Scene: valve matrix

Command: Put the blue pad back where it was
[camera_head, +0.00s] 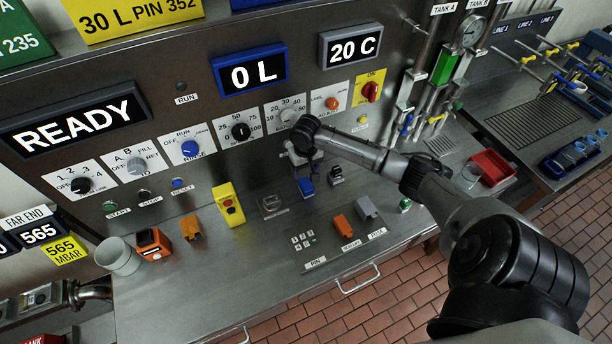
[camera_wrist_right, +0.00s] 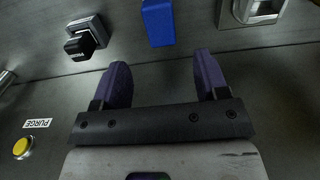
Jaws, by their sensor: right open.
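The blue pad (camera_head: 306,187) is a small blue block at the sloping grey desk of the console, just beyond my right gripper's fingertips. It also shows in the right wrist view (camera_wrist_right: 158,22), at the top edge, partly cut off. My right gripper (camera_head: 304,174) reaches down over the desk; in the right wrist view (camera_wrist_right: 159,68) its two purple fingers are apart with nothing between them. The pad lies ahead of the gap, apart from both fingers. I cannot tell whether the pad is seated in a mount. My left gripper is not in view.
A black switch (camera_head: 336,174) is close to the pad's right, and a silver square fitting (camera_head: 271,204) to its left. A yellow box (camera_head: 229,205), an orange block (camera_head: 344,225) and a grey block (camera_head: 366,209) stand nearby. A red tray (camera_head: 492,167) lies further right.

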